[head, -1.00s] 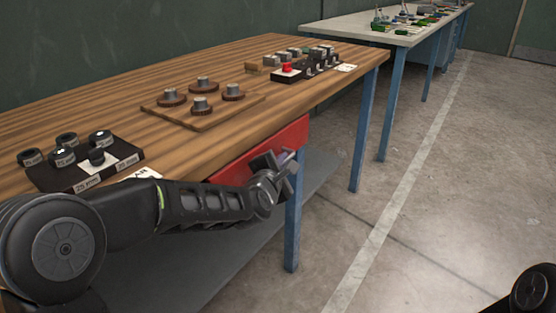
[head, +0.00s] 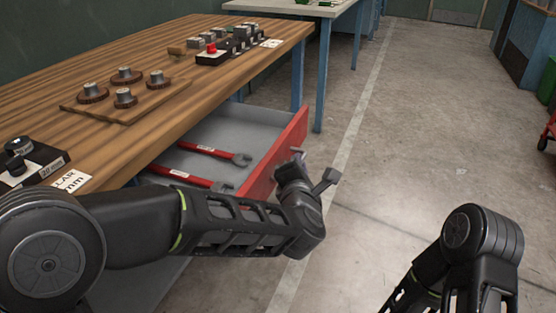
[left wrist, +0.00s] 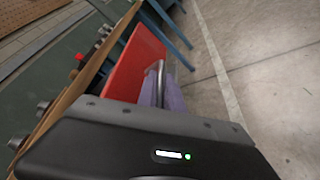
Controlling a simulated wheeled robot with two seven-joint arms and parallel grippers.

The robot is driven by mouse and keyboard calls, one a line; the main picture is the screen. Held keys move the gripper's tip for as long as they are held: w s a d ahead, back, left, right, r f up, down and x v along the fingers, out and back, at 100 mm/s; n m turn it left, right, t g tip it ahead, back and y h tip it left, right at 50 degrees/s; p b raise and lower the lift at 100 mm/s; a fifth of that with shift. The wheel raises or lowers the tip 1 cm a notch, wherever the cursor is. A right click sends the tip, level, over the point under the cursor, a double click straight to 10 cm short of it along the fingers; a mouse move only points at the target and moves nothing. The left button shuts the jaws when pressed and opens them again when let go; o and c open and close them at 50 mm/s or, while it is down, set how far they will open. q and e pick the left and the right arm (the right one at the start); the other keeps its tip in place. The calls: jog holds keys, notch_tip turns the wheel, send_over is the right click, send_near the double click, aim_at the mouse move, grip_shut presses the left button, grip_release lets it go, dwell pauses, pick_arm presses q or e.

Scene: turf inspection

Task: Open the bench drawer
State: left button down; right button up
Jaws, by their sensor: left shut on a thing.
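The bench drawer (head: 245,118) stands open, pulled out from under the wooden bench top (head: 170,80). Its red front (head: 283,150) faces right and also shows in the left wrist view (left wrist: 138,62). My left gripper (head: 297,165) is at the outer side of this front, shut on the drawer handle (left wrist: 161,72). In the left wrist view the purple finger pads sit around the handle's bar; in the head view the wrist hides most of the handle. My right arm shows at the lower right of the head view, but its gripper is out of frame.
Two red-handled wrenches (head: 215,152) lie in the drawer. On the bench top are a wooden board (head: 135,108) with several knobs, a black rack (head: 215,58) and a black block (head: 45,162). Floor right of the drawer is clear. A blue bench leg (head: 323,80) stands behind.

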pick_arm(q)
jog(key=shift+s+d+f, duration=0.1)
jog(key=shift+s+d, duration=0.15)
jog(key=shift+d, duration=0.25)
jog(key=c, duration=1.5)
grip_release()
jog(key=p+v, duration=0.1)
jog(key=v, duration=0.6)
jog(key=shift+s, duration=0.4)
